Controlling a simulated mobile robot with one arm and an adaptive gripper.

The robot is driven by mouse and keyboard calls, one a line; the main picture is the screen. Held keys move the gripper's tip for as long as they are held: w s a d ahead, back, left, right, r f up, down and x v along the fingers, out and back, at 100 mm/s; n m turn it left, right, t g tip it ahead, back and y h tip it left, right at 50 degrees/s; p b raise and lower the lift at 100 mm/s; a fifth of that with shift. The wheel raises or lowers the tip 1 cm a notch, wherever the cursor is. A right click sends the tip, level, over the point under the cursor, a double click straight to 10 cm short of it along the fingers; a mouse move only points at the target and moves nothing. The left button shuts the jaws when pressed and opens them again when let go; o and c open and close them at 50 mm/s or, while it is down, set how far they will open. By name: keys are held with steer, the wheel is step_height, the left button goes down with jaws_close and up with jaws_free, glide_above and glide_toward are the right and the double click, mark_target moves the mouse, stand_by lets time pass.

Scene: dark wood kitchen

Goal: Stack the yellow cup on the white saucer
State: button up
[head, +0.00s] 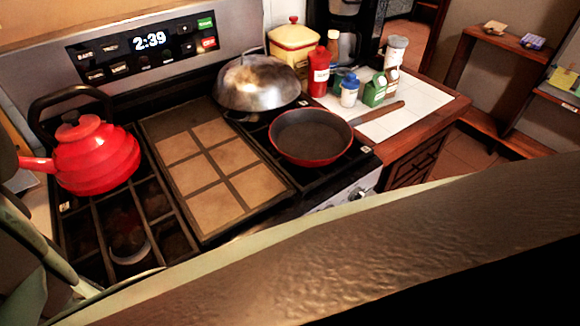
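I cannot make out a yellow cup or a white saucer in the head view. A square yellow canister with a red lid (293,46) stands at the back of the counter, but it does not look like a cup. My gripper is not in view, so I cannot see what it holds. A large brown, textured surface with a pale green edge crosses the foreground and hides what lies behind it.
A red kettle (93,157) stands on the stove's left. A tiled griddle plate (212,170) fills its middle. A domed metal lid (257,84) and a red pan (310,136) are to the right. A red bottle (319,72) and several containers crowd the white-tiled counter (425,101).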

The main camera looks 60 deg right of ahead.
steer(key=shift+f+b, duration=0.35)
steer(key=shift+b, duration=0.15)
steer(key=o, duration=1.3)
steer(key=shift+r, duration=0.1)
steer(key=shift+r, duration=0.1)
